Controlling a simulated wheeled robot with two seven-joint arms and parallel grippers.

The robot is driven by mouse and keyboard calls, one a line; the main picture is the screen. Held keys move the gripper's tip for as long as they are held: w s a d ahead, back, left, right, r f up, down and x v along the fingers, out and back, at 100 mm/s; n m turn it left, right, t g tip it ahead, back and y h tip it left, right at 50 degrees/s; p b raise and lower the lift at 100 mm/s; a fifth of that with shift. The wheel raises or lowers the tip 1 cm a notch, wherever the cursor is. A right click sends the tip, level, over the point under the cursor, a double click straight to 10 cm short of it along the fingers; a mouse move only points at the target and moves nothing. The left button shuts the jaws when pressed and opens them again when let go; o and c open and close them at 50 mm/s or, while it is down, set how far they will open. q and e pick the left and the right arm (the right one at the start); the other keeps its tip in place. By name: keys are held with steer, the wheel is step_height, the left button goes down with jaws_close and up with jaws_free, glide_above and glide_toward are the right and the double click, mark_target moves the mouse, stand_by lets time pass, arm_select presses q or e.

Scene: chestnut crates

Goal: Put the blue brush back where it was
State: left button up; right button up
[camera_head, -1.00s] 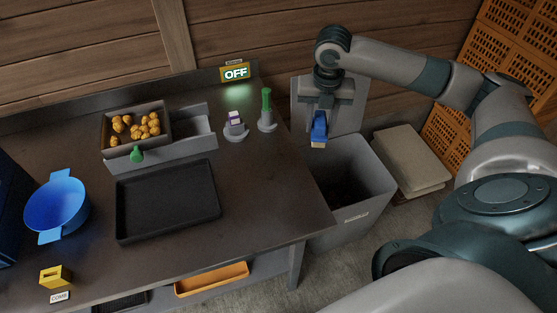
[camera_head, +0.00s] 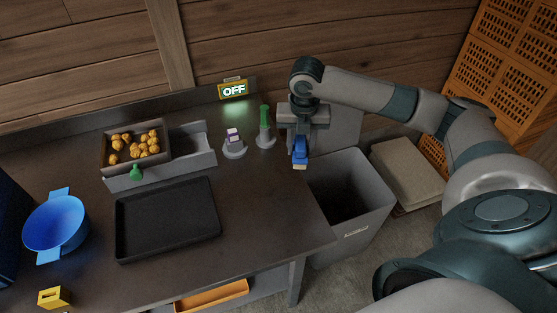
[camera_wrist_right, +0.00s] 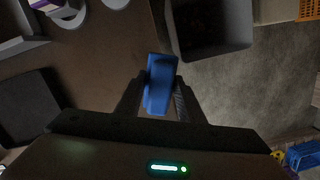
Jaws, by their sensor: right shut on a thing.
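The blue brush (camera_head: 300,151) hangs from my right gripper (camera_head: 300,138), with its pale bristle end pointing down. In the right wrist view the blue brush (camera_wrist_right: 160,84) sits between the two fingers of the right gripper (camera_wrist_right: 160,95), which is shut on it. The brush is above the right edge of the dark table (camera_head: 270,210), beside the grey bin (camera_head: 375,192). To its left, a round grey holder (camera_head: 265,142) carries a green-handled tool (camera_head: 264,115), and another grey holder (camera_head: 234,153) carries a purple and white block (camera_head: 233,136). My left gripper is not in view.
A black tray (camera_head: 118,225) lies mid-table. Behind it are a box of chestnuts (camera_head: 107,165), a grey open tray (camera_head: 205,160) and a green bottle (camera_head: 136,173). A blue colander (camera_head: 55,225) and yellow block (camera_head: 50,298) are at left. An OFF sign (camera_head: 233,90) glows behind.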

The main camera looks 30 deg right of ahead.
steer(key=w+a+f, duration=0.2)
steer(key=w+a+f+p, duration=0.1)
steer(key=w+a, duration=0.1)
steer(key=shift+w+a+f, duration=0.15)
steer(key=shift+a+f, duration=0.15)
steer(key=shift+f, duration=0.1)
steer(key=shift+f, duration=0.1)
step_height(320, 180, down, 3)
steer(key=shift+r+p, duration=0.2)
steer(key=shift+p, duration=0.55)
steer(key=shift+f, duration=0.6)
steer(key=o, duration=1)
steer(key=shift+f, duration=0.15)
step_height(320, 180, up, 12)
steer(key=s+b, duration=0.1)
steer(key=b, duration=0.1)
steer(key=shift+a, duration=0.4)
